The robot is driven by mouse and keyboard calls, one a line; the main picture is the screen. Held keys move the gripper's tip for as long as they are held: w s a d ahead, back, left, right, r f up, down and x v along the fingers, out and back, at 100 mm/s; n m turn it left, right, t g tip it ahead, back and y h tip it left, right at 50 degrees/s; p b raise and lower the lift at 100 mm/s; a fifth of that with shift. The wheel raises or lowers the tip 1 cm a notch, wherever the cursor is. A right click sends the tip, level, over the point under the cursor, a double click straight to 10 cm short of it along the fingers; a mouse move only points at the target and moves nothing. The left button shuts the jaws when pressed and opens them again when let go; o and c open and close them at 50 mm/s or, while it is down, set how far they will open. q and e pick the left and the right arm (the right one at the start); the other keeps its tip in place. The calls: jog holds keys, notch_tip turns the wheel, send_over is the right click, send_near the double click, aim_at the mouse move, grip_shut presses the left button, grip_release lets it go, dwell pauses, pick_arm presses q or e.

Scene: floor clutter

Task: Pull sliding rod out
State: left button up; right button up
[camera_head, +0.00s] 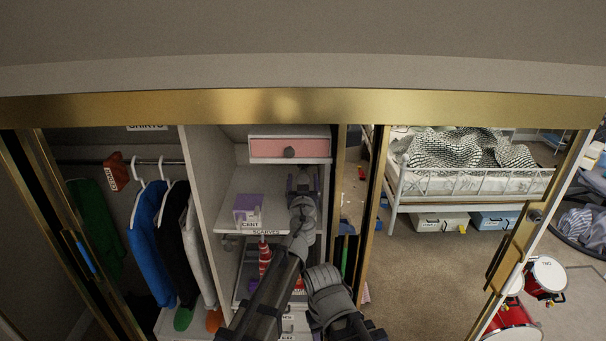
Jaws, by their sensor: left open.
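My left gripper (303,180) is open, in front of the shelf below the pink drawer. My grey arm runs up to it from the bottom and covers part of the closet. A horizontal dark rod (95,161) with hangers and clothes crosses the left closet section. Below the scarves label (268,231), a red striped item (265,258) hangs in the middle section. A sliding rod there cannot be made out clearly. My right gripper does not show.
A pink-fronted drawer (289,148) is above the gripper. A purple box (248,209) stands on the shelf to its left. Gold door frames (375,190) stand to the right. A bed (470,180) and red drums (546,276) appear farther right, with bare carpet between.

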pick_arm(q)
jog(key=w, duration=0.4)
jog(key=shift+w, duration=0.2)
jog(key=shift+s, duration=0.1)
jog(key=shift+c, duration=0.2)
grip_shut()
dwell(0.4)
